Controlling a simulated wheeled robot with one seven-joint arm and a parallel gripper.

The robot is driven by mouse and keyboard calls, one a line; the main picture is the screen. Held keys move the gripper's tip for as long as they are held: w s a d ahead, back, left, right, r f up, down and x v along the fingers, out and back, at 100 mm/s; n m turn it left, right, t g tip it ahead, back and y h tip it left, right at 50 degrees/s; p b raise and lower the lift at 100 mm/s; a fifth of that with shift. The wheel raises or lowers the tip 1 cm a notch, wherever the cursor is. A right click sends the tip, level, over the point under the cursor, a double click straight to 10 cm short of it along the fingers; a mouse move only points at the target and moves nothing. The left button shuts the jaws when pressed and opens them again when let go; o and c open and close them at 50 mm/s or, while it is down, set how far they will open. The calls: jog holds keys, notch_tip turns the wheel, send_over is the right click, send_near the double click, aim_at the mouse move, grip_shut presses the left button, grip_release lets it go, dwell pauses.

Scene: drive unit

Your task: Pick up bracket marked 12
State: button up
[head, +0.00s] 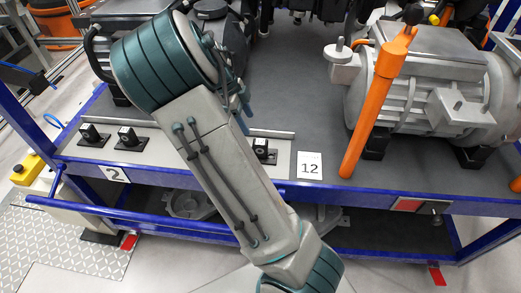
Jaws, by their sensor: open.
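A white card printed 12 (310,165) lies flat at the front edge of the grey bench top. Just left of it stands a small black bracket (265,152) with a light face. My arm passes close by its left side and may cover part of it. Two similar black brackets, one at the far left (92,136) and one beside it (129,139), stand near a card marked 2 (114,174). My arm crosses the middle of the view from upper left to the bottom edge. My gripper does not show.
A large grey drive unit (440,95) sits at the right, with an orange bar (378,95) slanting in front. A blue rail (130,222) runs along the bench front. Round metal parts (188,205) lie on the lower shelf. A yellow box (27,168) is at the left.

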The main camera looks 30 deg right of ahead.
aim_at(260, 142)
jog(key=p+x, duration=0.1)
jog(key=x, duration=1.2)
jog(key=shift+s+d, duration=0.1)
jog(key=shift+s, duration=0.1)
grip_shut()
